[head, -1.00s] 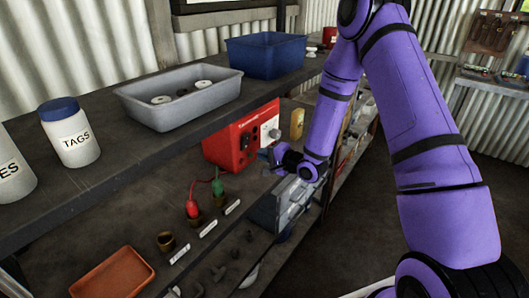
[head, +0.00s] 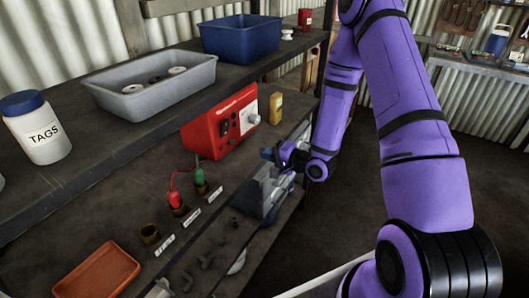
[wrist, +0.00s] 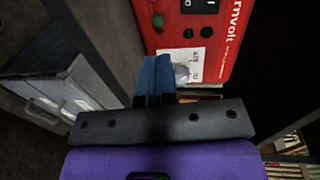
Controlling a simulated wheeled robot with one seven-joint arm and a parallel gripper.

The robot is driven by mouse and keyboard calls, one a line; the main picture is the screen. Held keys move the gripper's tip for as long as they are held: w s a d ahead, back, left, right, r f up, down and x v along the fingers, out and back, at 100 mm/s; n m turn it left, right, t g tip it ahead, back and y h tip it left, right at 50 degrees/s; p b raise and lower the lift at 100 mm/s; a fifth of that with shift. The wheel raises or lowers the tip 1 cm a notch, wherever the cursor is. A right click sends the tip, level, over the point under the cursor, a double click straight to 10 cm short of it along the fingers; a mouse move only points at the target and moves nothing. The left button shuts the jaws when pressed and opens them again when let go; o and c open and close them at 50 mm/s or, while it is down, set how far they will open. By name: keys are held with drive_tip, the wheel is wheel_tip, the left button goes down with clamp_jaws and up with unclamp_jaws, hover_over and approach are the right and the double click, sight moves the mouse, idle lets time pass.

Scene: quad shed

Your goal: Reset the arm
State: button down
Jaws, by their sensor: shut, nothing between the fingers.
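My purple arm reaches down over the right side of the shelving in the head view. My gripper (head: 268,154) is near the right front of the red box, above a grey metal box (head: 256,192). In the wrist view the gripper's blue fingers (wrist: 154,80) are together with nothing between them. The red box (head: 221,124) with a white panel and knob also shows in the wrist view (wrist: 213,38), beyond the fingertips. The grey metal box with a handle shows at the left of the wrist view (wrist: 68,92).
The upper shelf holds a grey tub (head: 150,88), a blue bin (head: 240,40) and a TAGS jar (head: 38,130). Red and green plugs (head: 174,200) and an orange tray (head: 98,272) are on the lower shelf. A yellow item (head: 276,107) stands behind the red box. Open floor lies right.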

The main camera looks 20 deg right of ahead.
idle(0.3)
drive_tip(key=s+d+r+n+g+h, duration=0.1)
drive_tip(key=d+r+n+h, duration=0.15)
drive_tip(key=r, duration=0.45)
drive_tip(key=s+d+r+n+g+h, duration=0.1)
drive_tip(key=r+n+h, duration=0.1)
drive_tip(key=r+h, duration=0.35)
drive_tip(key=s+d+r+n+g+h, duration=0.1)
drive_tip(key=s+d+r+n, duration=0.1)
drive_tip(key=r, duration=0.6)
drive_tip(key=s+r+n+g, duration=0.1)
drive_tip(key=s+r, duration=0.3)
drive_tip(key=s, duration=0.4)
drive_tip(key=s+a+r+n+g, duration=0.1)
drive_tip(key=s+r, duration=0.3)
drive_tip(key=s, duration=0.5)
drive_tip(key=s+a+r+n+g, duration=0.1)
drive_tip(key=s+r, duration=0.3)
drive_tip(key=s, duration=0.5)
drive_tip(key=shift+s+a+r+n+g+h, duration=0.2)
drive_tip(key=shift+r+n+g+h, duration=0.3)
drive_tip(key=shift+g, duration=0.4)
